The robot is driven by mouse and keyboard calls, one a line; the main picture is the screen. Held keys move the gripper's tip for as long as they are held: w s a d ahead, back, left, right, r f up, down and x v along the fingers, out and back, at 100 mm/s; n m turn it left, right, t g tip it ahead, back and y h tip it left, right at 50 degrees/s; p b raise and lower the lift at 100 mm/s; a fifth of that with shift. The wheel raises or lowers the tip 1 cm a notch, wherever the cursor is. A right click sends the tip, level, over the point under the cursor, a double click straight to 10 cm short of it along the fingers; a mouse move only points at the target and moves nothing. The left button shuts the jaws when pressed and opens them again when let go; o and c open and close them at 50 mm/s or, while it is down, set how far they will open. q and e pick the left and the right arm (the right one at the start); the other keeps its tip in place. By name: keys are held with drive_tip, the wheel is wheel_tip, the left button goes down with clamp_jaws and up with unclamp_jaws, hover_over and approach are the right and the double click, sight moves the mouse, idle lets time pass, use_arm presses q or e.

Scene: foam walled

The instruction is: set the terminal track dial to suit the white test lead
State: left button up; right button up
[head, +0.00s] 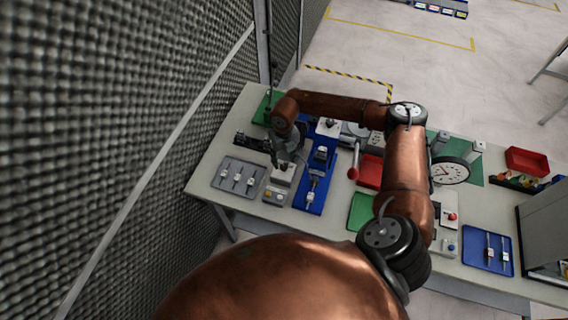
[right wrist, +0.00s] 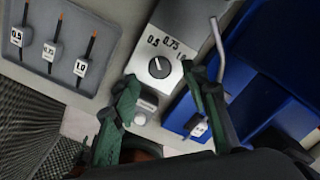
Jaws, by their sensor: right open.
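The terminal track dial (right wrist: 159,68) is a dark round knob on a light grey face marked 0.5, 0.75 and 1.0. Its pale mark points roughly toward the top of the right wrist view; the exact setting is hard to tell. The dial sits on a small grey machine (head: 275,193) on the bench. My right gripper (right wrist: 160,80) is open, its two green fingers either side of the dial, apparently not touching it. In the head view my right gripper (head: 281,160) is above that machine. I cannot identify the white test lead for sure. My left gripper is not in view.
A grey tray (right wrist: 85,15) left of the dial holds three tools tagged 0.5, 0.75 and 1.0. A mesh-like foam wall (head: 110,110) rises on the left. Red and green trays lie further right.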

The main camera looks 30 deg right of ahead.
sight(284, 166)
wheel_tip(284, 166, up, 8)
drive_tip(key=shift+r, duration=0.25)
